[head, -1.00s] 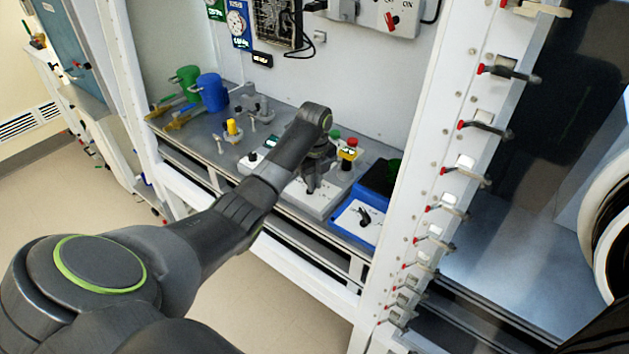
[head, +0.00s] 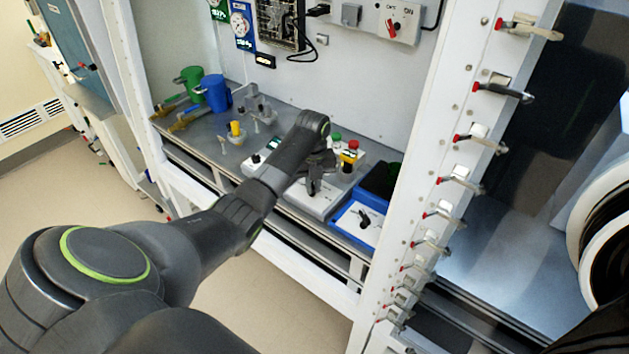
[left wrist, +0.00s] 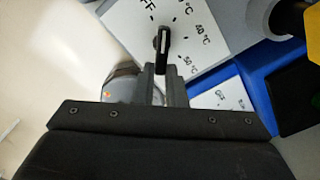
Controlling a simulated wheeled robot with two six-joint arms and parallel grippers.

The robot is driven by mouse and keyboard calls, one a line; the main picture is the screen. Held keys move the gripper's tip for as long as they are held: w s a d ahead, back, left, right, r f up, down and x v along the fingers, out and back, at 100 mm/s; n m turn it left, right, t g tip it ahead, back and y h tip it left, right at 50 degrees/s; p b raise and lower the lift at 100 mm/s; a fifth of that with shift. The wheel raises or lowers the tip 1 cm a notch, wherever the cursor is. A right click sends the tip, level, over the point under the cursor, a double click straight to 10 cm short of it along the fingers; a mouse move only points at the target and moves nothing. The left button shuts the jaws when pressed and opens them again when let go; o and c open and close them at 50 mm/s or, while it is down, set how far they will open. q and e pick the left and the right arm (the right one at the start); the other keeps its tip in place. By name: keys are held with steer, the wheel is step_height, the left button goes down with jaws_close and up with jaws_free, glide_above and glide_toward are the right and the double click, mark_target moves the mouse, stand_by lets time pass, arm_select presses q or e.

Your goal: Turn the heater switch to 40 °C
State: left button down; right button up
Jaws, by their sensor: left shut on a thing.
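The heater switch (left wrist: 162,42) is a black lever knob with a white pointer line, on a white panel (left wrist: 120,20). Its labels show a cut-off OFF, a cut-off °C mark, then what read as 40 °C and 50 °C. In the left wrist view the pointer line points up the picture, between the cut-off OFF and the °C labels. My left gripper (left wrist: 163,78) is shut on the switch, with a finger on each side of its near end. In the head view my left gripper (head: 314,185) stands over the white panel (head: 305,202) and hides the switch.
A blue-framed box (head: 362,218) with another black knob stands right of the panel. Blue (head: 215,92) and green (head: 190,78) cups stand at the left. A white post (head: 425,170) rises close on the right.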

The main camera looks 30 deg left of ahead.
arm_select(q)
steer(key=shift+m, duration=0.6)
steer(key=shift+a, duration=0.1)
steer(key=c, duration=1.5)
jaws_free()
steer(key=shift+r, duration=0.1)
